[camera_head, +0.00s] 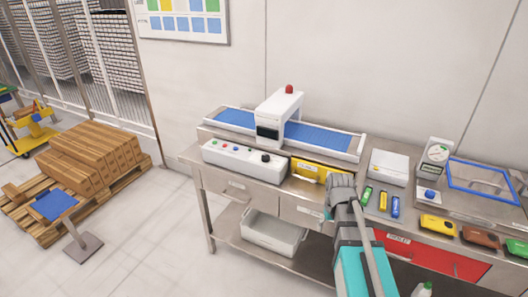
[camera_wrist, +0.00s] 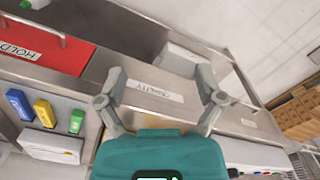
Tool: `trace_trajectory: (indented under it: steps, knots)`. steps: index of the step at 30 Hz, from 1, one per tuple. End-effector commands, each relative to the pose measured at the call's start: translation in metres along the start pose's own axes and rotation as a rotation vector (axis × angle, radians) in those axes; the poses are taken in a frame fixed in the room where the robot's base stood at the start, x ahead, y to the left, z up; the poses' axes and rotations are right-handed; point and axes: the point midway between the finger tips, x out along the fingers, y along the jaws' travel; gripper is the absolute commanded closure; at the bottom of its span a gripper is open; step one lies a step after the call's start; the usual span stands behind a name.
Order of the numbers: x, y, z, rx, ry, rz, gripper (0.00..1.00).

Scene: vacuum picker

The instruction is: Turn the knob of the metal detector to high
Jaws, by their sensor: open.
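The metal detector (camera_head: 279,114) is a white arch with a red lamp on top, standing over a blue conveyor belt on the steel bench. Its white control panel (camera_head: 232,153) is in front, with several small coloured buttons and a black knob (camera_head: 266,157) at the right end. The knob's setting is too small to read. My gripper (camera_head: 341,185) is at the bench's front edge, right of the panel and apart from the knob. In the wrist view my gripper (camera_wrist: 161,80) is open and empty, facing a drawer front labelled QUALITY. The panel (camera_wrist: 250,155) shows partly at that view's lower right.
A yellow item (camera_head: 318,170) lies between panel and gripper. A grey bin (camera_head: 272,232) sits on the lower shelf.

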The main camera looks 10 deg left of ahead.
Motion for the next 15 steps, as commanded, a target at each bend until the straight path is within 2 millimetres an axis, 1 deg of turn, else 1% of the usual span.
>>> trace_trajectory:
  steps: [1,5,6,8,9,11,12,14,15]
  knots:
    - [-0.018,-0.006,-0.032,-0.041,0.0,0.0,0.13]
    - [-0.043,-0.024,-0.09,-0.155,0.0,0.0,0.13]
    - [-0.051,-0.03,-0.108,-0.192,0.0,0.0,0.13]
    - [-0.063,-0.041,-0.135,-0.248,0.0,0.0,0.13]
    - [-0.07,-0.048,-0.153,-0.285,0.0,0.0,0.13]
    - [-0.082,-0.061,-0.179,-0.34,0.0,0.0,0.13]
    - [-0.089,-0.069,-0.197,-0.377,0.0,-0.001,0.13]
    - [-0.1,-0.083,-0.223,-0.432,0.001,-0.001,0.13]
    - [-0.108,-0.092,-0.24,-0.469,0.001,-0.001,0.13]
